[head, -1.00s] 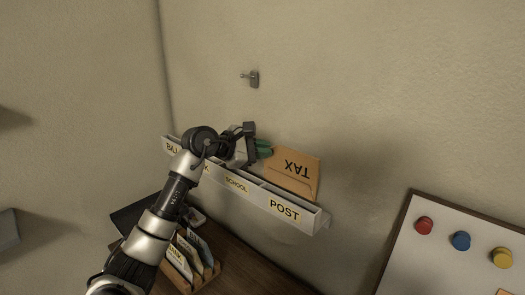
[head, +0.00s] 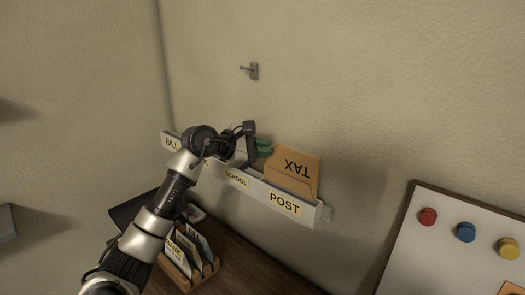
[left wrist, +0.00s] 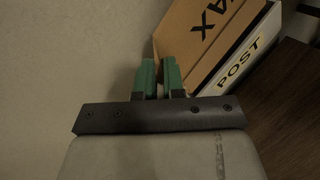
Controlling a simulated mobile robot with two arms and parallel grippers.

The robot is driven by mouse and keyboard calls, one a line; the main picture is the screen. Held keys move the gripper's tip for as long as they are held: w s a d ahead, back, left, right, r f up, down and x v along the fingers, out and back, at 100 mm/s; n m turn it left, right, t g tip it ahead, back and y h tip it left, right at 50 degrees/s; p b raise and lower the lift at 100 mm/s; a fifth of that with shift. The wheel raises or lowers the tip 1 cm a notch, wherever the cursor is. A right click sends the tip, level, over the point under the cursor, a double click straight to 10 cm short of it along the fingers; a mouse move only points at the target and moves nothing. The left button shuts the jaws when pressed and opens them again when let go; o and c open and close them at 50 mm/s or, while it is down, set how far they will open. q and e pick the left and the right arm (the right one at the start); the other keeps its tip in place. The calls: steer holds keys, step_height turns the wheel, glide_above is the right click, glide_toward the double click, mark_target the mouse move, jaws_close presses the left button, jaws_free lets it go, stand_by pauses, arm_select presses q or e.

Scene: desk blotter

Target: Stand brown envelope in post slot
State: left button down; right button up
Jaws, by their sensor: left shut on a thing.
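The brown envelope (head: 297,168), marked TAX with its letters upside down, is at the right end of the white wall rack. Its lower edge is hidden behind the front wall of the post slot (head: 285,203), so how deep it sits cannot be told. It leans slightly. My left gripper (head: 263,147), with green fingers, is shut on the envelope's left edge. In the left wrist view, the green fingers (left wrist: 160,75) meet the envelope (left wrist: 195,35) beside the POST label. My right gripper is not in view.
The rack also carries a SCHOOL label (head: 236,178) and others partly behind my arm. A wooden sorter with cards (head: 188,255) stands on the desk below. A board with coloured magnets (head: 465,240) is at right. A hook (head: 252,71) is on the wall above.

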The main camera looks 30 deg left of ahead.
arm_select(q)
steer(key=shift+b, duration=0.45)
stand_by(1.1)
steer(key=shift+f, duration=0.2)
steer(key=shift+f+b, duration=3.05)
steer(key=shift+f, duration=0.1)
steer(key=c, duration=1.1)
jaws_free()
steer(key=shift+c, duration=0.2)
steer(key=b, duration=0.4)
glide_toward(270, 173)
steer(key=shift+v, duration=1.65)
